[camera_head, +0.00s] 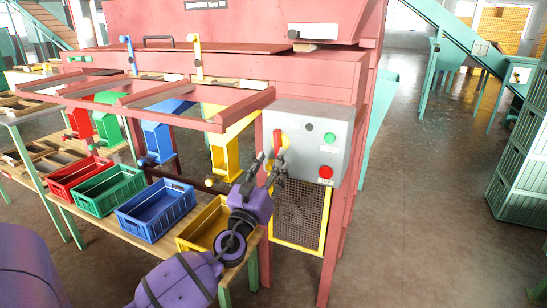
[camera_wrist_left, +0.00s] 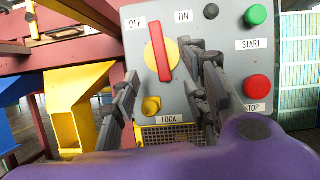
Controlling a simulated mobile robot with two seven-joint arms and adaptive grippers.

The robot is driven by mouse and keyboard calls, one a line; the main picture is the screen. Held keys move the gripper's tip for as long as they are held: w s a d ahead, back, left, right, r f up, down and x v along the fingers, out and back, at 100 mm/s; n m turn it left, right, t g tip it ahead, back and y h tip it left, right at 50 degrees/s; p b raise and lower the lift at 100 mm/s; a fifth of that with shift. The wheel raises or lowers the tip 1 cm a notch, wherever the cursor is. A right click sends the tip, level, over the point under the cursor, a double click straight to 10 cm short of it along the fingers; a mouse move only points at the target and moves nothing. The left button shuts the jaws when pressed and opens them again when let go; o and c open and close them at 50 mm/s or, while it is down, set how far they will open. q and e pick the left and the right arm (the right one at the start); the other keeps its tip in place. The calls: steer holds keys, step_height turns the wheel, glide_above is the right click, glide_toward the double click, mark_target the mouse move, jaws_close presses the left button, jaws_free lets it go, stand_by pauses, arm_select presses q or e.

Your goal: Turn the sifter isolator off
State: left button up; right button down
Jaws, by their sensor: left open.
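The isolator is a red handle (camera_head: 278,143) on a yellow disc, on the front of a grey control box (camera_head: 345,130). In the left wrist view the red handle (camera_wrist_left: 160,50) stands close to upright, its top between the OFF label (camera_wrist_left: 135,23) and the ON label (camera_wrist_left: 184,17). A yellow lock knob (camera_wrist_left: 151,105) sits below it. My left gripper (camera_head: 266,166) is open and empty, just in front of and below the handle. In the left wrist view its fingers (camera_wrist_left: 168,92) stand apart to either side of the handle's lower end; contact cannot be told. My right gripper is out of view.
A green START button (camera_wrist_left: 256,15) and a red STOP button (camera_wrist_left: 257,87) are right of the handle. The yellow chute (camera_head: 225,155) is left of the box. Red, green, blue and yellow crates (camera_head: 155,209) stand on a bench below. Open floor lies to the right.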

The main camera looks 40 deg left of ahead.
mark_target(280, 141)
arm_select(q)
steer(key=shift+x, duration=1.3)
steer(key=c, duration=1)
